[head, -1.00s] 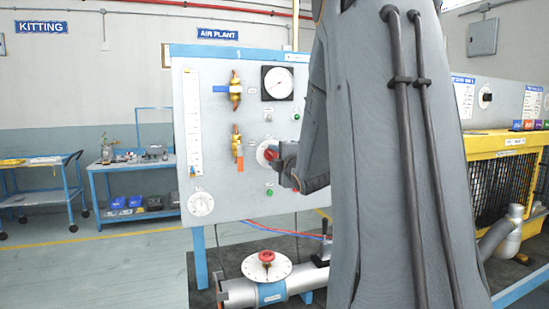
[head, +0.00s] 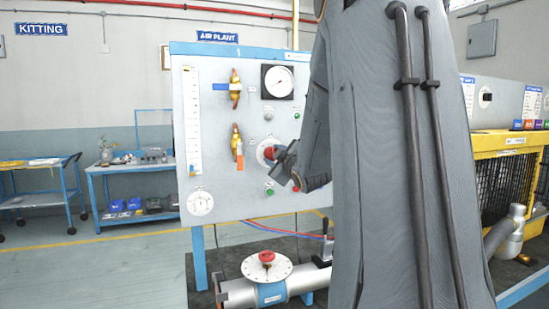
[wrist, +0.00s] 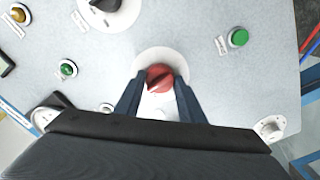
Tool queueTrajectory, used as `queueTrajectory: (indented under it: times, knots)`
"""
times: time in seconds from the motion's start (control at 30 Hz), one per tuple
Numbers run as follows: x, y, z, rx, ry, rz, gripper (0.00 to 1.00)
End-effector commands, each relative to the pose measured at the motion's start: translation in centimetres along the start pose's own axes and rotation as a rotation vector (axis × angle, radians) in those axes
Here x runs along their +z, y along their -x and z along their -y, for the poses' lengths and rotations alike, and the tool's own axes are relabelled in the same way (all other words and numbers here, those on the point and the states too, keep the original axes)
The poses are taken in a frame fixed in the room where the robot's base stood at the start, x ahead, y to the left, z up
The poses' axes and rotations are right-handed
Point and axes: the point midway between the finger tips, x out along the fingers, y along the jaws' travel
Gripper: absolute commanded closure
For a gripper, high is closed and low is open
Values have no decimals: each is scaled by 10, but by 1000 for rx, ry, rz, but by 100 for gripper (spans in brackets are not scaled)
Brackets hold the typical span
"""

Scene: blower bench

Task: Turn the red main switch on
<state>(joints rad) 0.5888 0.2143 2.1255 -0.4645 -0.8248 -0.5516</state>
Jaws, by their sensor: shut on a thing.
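The red main switch (head: 269,153) sits on a pale round plate on the light grey panel (head: 214,135). In the wrist view the red switch (wrist: 158,77) shows between my two dark fingers, over its white plate. My gripper (head: 278,156) is shut on it, coming from the right in the head view; in the wrist view my gripper (wrist: 159,90) has one finger on each side of the knob. My arm hides the panel's right part in the head view. The switch's position marks are not readable.
Near the switch are a green button (head: 269,190), an orange-handled valve (head: 239,152) and a blue-handled valve (head: 235,88). A round gauge (head: 277,83) is above. A pipe with a red-knobbed dial (head: 267,258) lies below. The floor at left is open.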

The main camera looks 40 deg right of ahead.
Motion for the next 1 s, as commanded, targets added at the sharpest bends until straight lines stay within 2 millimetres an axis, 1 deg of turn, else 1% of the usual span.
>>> queueTrajectory:
  times: [0.6,0.8,1.0]
  knots:
    - [-1,0,-1,1,-575,0,87]
    - [-1,0,-1,1,-722,-1,87]
    - [-1,0,-1,1,-823,-1,87]
